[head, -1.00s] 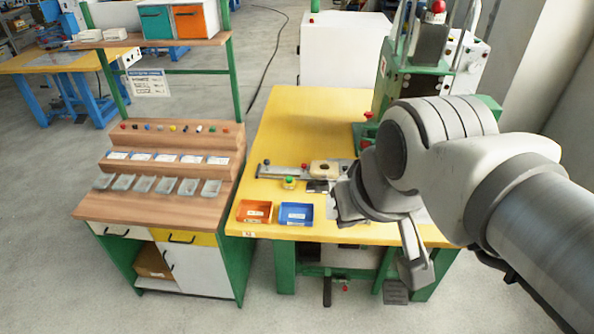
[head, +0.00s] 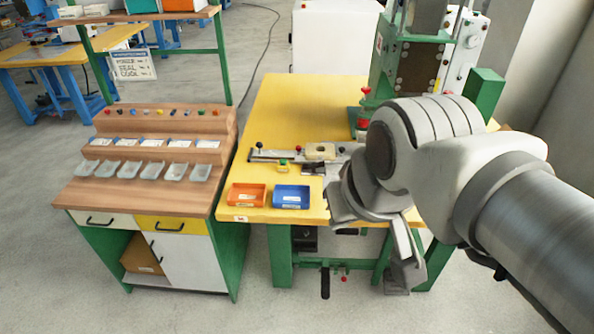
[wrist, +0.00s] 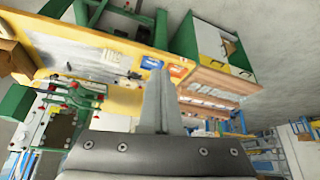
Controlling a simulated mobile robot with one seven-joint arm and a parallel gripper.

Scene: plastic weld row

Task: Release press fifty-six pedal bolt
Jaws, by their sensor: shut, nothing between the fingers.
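The press (head: 415,65) is a tall green machine at the back right of a yellow table. A dark plate (head: 397,290), perhaps the pedal, is low by the right leg, partly hidden by my gripper. My gripper (head: 410,275) hangs in front of the table's right front, right of the red knob and apart from it. In the wrist view my gripper (wrist: 160,75) is shut and empty.
The yellow table (head: 290,100) carries an orange bin (head: 246,195), a blue bin (head: 291,197) and a fixture (head: 300,154). A wooden workstation (head: 160,195) with clear trays stands on the left. The floor in front is free. My arm hides the table's right side.

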